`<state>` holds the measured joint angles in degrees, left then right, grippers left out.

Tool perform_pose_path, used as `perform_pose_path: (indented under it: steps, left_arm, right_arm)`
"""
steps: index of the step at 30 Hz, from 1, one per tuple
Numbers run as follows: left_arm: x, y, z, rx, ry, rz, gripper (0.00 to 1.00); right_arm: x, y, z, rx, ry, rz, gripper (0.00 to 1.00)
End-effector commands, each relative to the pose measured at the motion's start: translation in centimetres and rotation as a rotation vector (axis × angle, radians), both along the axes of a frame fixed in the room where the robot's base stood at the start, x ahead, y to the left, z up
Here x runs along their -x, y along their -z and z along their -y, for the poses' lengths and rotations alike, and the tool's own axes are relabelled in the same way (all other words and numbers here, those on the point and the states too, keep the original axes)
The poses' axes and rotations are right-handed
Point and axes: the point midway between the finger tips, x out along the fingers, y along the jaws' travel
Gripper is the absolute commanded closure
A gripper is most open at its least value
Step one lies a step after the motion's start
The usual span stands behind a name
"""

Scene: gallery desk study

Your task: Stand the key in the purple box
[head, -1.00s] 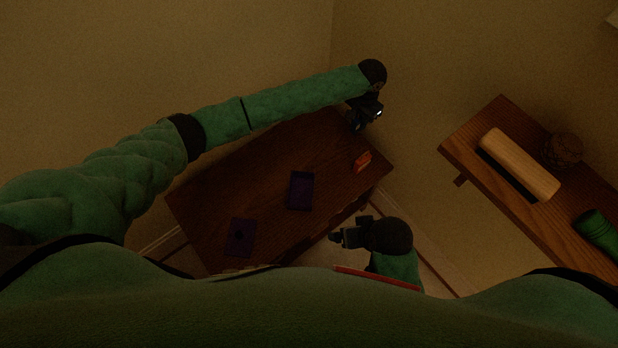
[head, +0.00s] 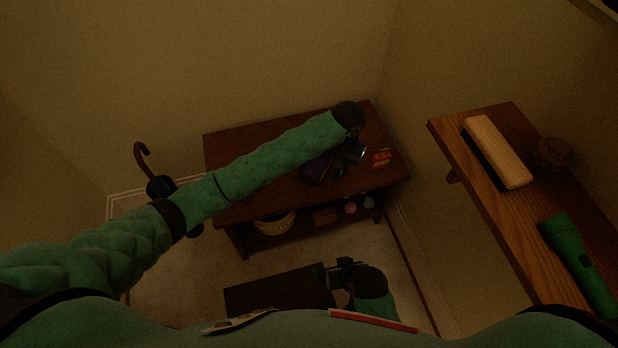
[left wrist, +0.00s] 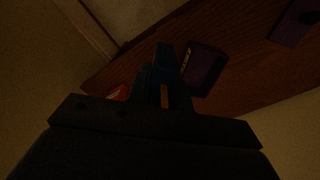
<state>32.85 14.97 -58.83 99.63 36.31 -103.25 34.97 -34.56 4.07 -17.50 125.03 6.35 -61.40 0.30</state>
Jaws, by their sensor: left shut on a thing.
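The purple box (head: 315,170) stands on the dark wooden desk, partly hidden by my left gripper (head: 347,158). In the left wrist view the box (left wrist: 203,68) is just right of the fingers (left wrist: 165,75). My left gripper is shut on a small, dim thing, probably the key (left wrist: 164,96); its shape and tilt are hard to make out. The gripper is over the desk, beside the box; I cannot tell its height. My right gripper (head: 335,272) is away from the desk, above the floor near my body; its finger gap is unclear.
A red box (head: 381,158) is on the desk, right of my left gripper. A purple plate with a dark spot (left wrist: 293,24) lies farther along the desk, mostly behind my arm in the head view. A wooden shelf (head: 490,220) is at right. An umbrella (head: 143,155) stands left.

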Motion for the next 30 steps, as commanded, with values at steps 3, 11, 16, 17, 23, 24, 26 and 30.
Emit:
perform_pose_path:
  steps: [3, 11, 16, 17, 23, 24, 26, 30]
  left_arm:
    - [-1.0, 0.7, -0.9, -0.002, -0.005, 0.000, 1.00]
    - [-4.8, 3.6, -4.0, -0.004, -0.005, 0.000, 1.00]
    - [-7.1, 5.4, -5.9, -0.003, -0.004, -0.001, 1.00]
    - [-7.4, 5.6, -6.2, -0.002, -0.005, -0.001, 1.00]
    - [-8.9, 6.7, -7.2, -0.001, -0.003, 0.000, 1.00]
    - [-8.9, 6.8, -7.3, -0.001, -0.002, 0.000, 1.00]
    - [-9.0, 7.0, -7.3, -0.001, -0.002, 0.000, 1.00]
    - [-8.9, 8.4, -7.3, -0.002, -0.002, -0.001, 1.00]
  right_arm:
    - [0.0, -0.1, 0.0, -0.001, 0.000, 0.000, 0.09]
    - [0.0, -0.9, 0.0, 0.000, -0.002, -0.003, 0.09]
    - [0.2, -1.1, 0.0, 0.001, -0.005, -0.012, 0.09]
    - [0.3, -1.1, 0.0, 0.002, -0.006, -0.015, 0.09]
    - [0.3, -1.5, 0.1, 0.002, -0.006, -0.015, 0.09]
    - [0.2, -1.6, 0.1, 0.002, -0.006, -0.014, 0.09]
    - [0.2, -1.7, 0.1, 0.002, -0.005, -0.013, 0.09]
    - [0.2, -2.0, 0.1, 0.002, -0.006, -0.013, 0.09]
